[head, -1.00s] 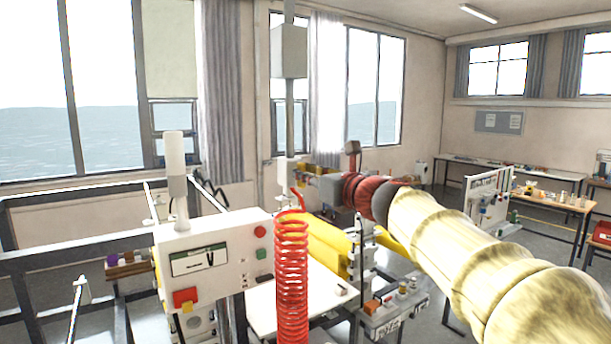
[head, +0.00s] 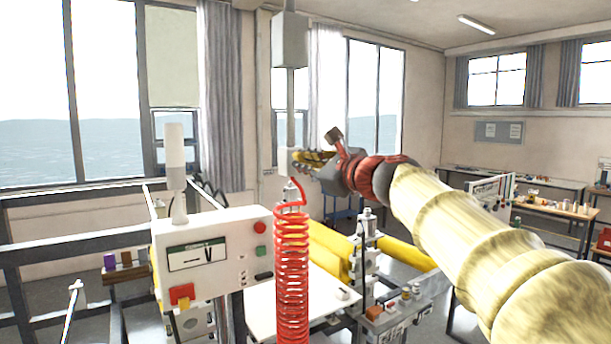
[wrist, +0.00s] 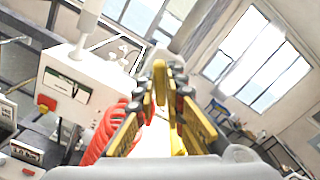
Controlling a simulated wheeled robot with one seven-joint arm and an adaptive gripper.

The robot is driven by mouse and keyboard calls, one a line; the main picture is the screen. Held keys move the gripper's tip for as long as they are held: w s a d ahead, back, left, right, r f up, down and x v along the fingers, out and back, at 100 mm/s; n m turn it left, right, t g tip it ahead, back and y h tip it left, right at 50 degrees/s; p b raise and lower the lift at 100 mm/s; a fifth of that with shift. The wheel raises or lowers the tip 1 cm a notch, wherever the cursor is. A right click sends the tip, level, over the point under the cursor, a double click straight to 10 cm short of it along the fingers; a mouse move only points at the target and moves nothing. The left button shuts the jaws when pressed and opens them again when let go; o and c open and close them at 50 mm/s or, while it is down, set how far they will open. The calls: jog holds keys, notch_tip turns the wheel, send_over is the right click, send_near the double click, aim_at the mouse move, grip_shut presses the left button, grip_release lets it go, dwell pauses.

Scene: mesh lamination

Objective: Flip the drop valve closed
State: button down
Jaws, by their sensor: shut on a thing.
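The drop pipe (head: 290,100) comes down from a grey box in the head view. The drop valve (head: 284,163) shows as a small pale body at its lower end, above the red coiled hose (head: 291,265). My gripper (head: 297,157) is at the right side of this body, its yellow and black fingers pointing left. In the wrist view my gripper (wrist: 167,78) has its fingers close together, shut on the valve's handle. The fingers hide most of the handle, so its exact angle is unclear. The red hose also shows left of the fingers (wrist: 102,130).
A white control panel (head: 213,258) with a red and a green button stands left of the hose. A yellow roller (head: 329,250) and a white table surface lie below my arm. Benches with small items stand along the right wall.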

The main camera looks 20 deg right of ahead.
jog(key=n+b, duration=0.6)
jog(key=n, duration=0.1)
jog(key=n+b, duration=0.3)
jog(key=n, duration=0.1)
jog(key=shift+a+f, duration=0.15)
jog(key=shift+f, duration=0.25)
jog(key=c, duration=2)
grip_release()
jog(key=shift+o, duration=0.8)
jog(key=shift+r, duration=0.1)
jog(key=v, duration=1.2)
